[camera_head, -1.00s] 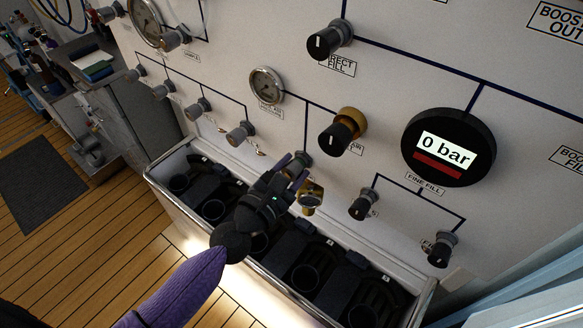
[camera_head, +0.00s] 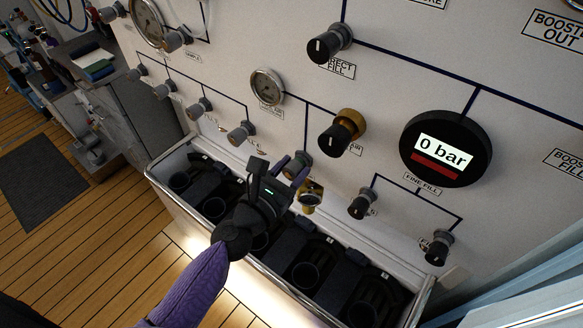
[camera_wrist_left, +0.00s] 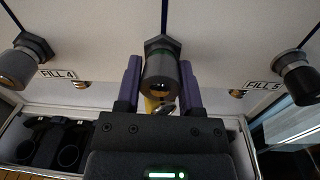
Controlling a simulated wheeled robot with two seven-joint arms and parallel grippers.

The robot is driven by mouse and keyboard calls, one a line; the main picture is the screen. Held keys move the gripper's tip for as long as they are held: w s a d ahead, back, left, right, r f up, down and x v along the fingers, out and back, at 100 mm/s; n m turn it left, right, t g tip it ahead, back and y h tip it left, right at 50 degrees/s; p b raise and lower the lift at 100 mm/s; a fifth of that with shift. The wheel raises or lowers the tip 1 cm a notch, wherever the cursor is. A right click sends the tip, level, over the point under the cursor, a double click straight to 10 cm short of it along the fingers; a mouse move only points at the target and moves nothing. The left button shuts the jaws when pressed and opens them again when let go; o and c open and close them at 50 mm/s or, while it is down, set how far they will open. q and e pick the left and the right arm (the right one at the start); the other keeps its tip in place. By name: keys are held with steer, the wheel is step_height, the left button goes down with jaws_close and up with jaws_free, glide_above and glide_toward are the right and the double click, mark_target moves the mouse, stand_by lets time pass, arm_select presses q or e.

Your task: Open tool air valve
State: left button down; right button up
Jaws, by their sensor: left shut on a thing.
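A dark grey valve knob (camera_wrist_left: 162,78) on a hex fitting stands between the purple fingers of my left gripper (camera_wrist_left: 160,84) in the left wrist view. The fingers are shut on its two sides. In the head view my left gripper (camera_head: 294,168) reaches up to this knob at the panel's lower middle and mostly hides it. I see no readable label for this valve. A small brass fitting (camera_head: 310,194) sits just below and right of it. My right gripper is in neither current view.
A round display (camera_head: 446,148) reads 0 bar. Other knobs stand close by: a brass-collared one (camera_head: 342,136) at upper right and a grey one (camera_head: 240,131) at left. A trough (camera_head: 428,292) with black cylinder holders runs below the panel. FILL 4 (camera_wrist_left: 58,74) and FILL 5 (camera_wrist_left: 262,86) labels flank the knob.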

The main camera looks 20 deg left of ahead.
arm_select(q)
steer(key=shift+f, duration=0.1)
steer(key=shift+c, duration=1.2)
jaws_free()
steer(key=b+v, duration=0.3)
steer(key=v, duration=0.7)
